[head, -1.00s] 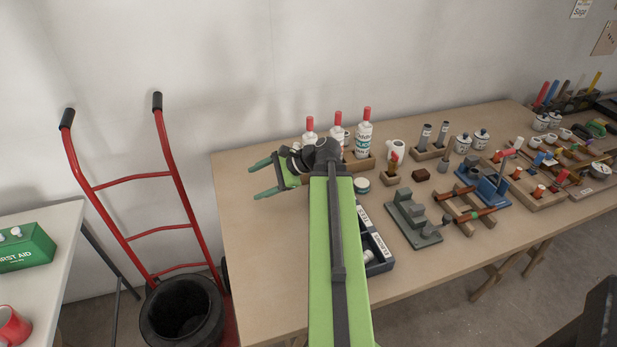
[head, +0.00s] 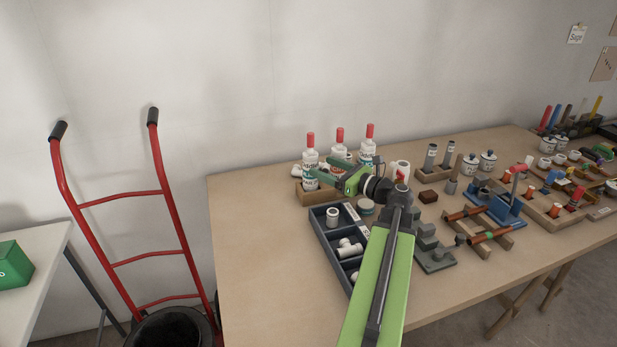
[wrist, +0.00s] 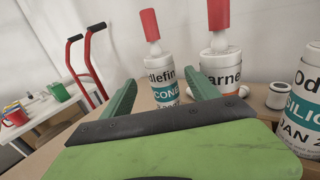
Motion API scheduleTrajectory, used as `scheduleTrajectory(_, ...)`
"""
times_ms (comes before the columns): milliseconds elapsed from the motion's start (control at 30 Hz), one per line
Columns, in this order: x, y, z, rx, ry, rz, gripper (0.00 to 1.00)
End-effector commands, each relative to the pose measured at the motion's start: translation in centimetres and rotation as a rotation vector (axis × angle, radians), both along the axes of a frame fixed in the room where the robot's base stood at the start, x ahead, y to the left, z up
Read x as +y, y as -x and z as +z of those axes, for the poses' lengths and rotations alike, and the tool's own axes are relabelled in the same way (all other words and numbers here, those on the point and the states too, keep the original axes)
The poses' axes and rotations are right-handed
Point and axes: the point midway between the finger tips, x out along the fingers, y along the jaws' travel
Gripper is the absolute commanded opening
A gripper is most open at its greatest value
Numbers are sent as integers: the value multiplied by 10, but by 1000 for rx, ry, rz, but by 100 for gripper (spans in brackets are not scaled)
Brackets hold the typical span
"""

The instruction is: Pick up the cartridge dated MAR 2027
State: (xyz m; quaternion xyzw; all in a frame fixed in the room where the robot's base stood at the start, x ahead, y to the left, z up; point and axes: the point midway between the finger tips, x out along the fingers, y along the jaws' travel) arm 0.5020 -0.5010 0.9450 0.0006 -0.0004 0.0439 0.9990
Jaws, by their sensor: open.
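Three white cartridges with red nozzles stand upright in a wooden rack (head: 312,197). In the wrist view, the left cartridge (wrist: 163,75) has a teal band ending in "CONE" and a date line I cannot read fully. The middle cartridge (wrist: 222,66) has an orange line; its date is hidden behind my gripper. The right cartridge (wrist: 303,104) has a teal band and a date line that looks like "JAN 2…", cut by the frame edge. My gripper (head: 323,170) is open and empty in front of the rack, its fingers (wrist: 162,80) pointing towards the left cartridge, apparently short of it.
A dark divided tray (head: 318,228) with white fittings lies in front of the rack. A white mug (head: 400,171), grey cylinders and a brown block (head: 428,196) stand to the right. A red hand truck (head: 122,197) stands left of the table. The table's left front is clear.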

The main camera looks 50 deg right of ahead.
Motion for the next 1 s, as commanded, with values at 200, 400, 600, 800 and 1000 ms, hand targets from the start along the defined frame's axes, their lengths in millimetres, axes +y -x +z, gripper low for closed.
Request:
scheduleTrajectory(200, 3, -36, 0, 1, 1, 1, 69)
scheduleTrajectory(400, 3, -40, 0, 1, 1, 0, 69)
scheduleTrajectory(600, 3, -67, -1, 1, 1, 3, 69)
scheduleTrajectory(800, 5, -91, -1, 1, 1, -1, 69)
scheduleTrajectory(1000, 5, -90, -1, 1, 1, -2, 64)
